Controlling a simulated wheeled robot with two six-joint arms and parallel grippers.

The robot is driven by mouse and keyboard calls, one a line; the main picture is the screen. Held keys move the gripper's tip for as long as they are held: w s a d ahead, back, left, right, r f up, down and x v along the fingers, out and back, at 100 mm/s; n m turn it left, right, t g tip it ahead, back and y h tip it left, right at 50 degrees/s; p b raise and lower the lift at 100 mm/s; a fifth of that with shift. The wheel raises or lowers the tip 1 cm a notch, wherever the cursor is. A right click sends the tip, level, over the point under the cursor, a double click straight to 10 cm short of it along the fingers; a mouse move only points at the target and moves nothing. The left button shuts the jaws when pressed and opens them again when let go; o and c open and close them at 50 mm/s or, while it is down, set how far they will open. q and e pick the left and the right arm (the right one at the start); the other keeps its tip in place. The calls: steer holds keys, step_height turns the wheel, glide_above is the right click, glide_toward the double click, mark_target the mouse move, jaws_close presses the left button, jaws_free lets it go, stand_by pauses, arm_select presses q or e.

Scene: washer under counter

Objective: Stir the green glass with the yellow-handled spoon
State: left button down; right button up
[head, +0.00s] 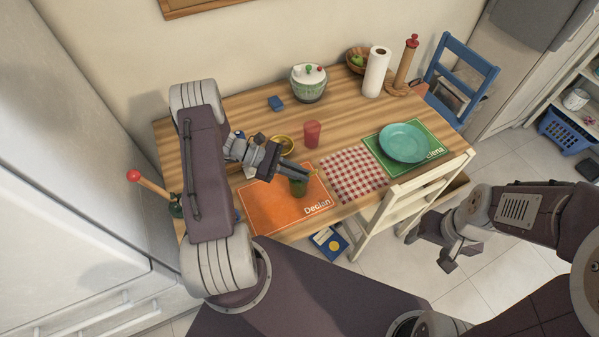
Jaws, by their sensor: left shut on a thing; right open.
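The green glass (298,188) stands on the orange placemat (270,210), near its upper right part. My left gripper (306,173) is just above the glass and hides part of its top. It is shut on the spoon, whose yellow handle (315,172) shows as a small bit at the fingertips. The spoon's lower end is hidden, so I cannot tell whether it is inside the glass. My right gripper (448,254) is open and empty, off the table to the right of the cream chair.
A red cup (312,134) and a yellow bowl (283,144) stand behind the glass. A checkered cloth (352,172) lies to its right, then a teal plate (404,142) on a green placemat. A cream chair (408,205) stands at the table's front edge.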

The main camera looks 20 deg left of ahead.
arm_select(q)
steer(key=d+r+p, duration=0.3)
steer(key=r+p, duration=0.4)
steer(key=r, duration=0.1)
steer(key=shift+s+d+r, duration=0.3)
steer(key=shift+s+r, duration=0.1)
stand_by(0.7)
step_height(320, 180, up, 5)
steer(key=p, duration=0.4)
